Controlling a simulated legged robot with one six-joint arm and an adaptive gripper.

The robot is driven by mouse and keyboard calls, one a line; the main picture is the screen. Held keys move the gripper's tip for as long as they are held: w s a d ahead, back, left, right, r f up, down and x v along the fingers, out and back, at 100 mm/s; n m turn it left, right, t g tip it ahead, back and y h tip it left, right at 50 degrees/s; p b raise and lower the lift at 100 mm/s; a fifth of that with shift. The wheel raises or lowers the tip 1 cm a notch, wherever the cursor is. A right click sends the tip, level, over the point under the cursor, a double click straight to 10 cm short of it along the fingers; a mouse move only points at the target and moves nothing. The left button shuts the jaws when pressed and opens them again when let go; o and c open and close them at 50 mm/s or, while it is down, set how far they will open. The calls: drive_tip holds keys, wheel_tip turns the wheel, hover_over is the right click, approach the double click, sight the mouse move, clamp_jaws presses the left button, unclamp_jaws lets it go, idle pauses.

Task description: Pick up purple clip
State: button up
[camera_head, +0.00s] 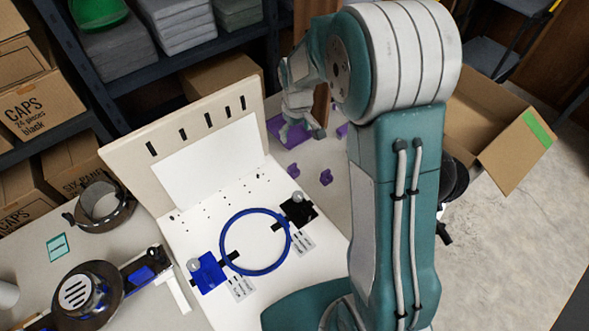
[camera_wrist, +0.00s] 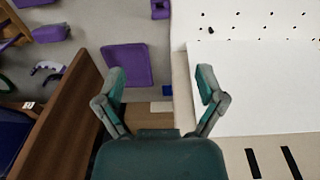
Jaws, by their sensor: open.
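Two small purple clips stand on the table right of the white board in the head view, one purple clip (camera_head: 326,177) nearer me and another purple clip (camera_head: 293,170) just left of it. A purple clip (camera_wrist: 160,9) is cut off by the top edge of the wrist view. A flat purple square (camera_wrist: 126,65) lies below and left of it, and a purple piece (camera_wrist: 50,33) lies farther left. My gripper (camera_wrist: 160,80) is open and empty, its fingers spread above the table. In the head view my gripper (camera_head: 302,128) hangs behind the clips, near the purple square (camera_head: 276,131).
A white pegboard with an upright slotted panel (camera_head: 190,130) stands left of the clips and carries a blue ring (camera_head: 255,241). A brown wooden panel (camera_wrist: 62,115) rises left of my gripper in the wrist view. An open cardboard box (camera_head: 500,125) is at right.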

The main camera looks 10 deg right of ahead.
drive_tip(key=shift+n+g, duration=0.4)
drive_tip(key=f, duration=0.2)
drive_tip(key=w+a+f, duration=0.1)
drive_tip(key=f, duration=0.2)
drive_tip(key=w+f, duration=0.1)
drive_tip(key=f, duration=0.2)
drive_tip(key=shift+w+a, duration=0.1)
drive_tip(key=shift+a, duration=0.25)
hover_over(293, 166)
drive_tip(key=f, duration=0.4)
drive_tip(key=shift+w+a+f, duration=0.1)
drive_tip(key=shift+a+f, duration=0.1)
drive_tip(key=shift+f, duration=0.15)
drive_tip(key=shift+d+f, duration=0.15)
drive_tip(key=shift+f, duration=2.55)
drive_tip(key=c, duration=0.9)
drive_tip(key=shift+o, duration=0.2)
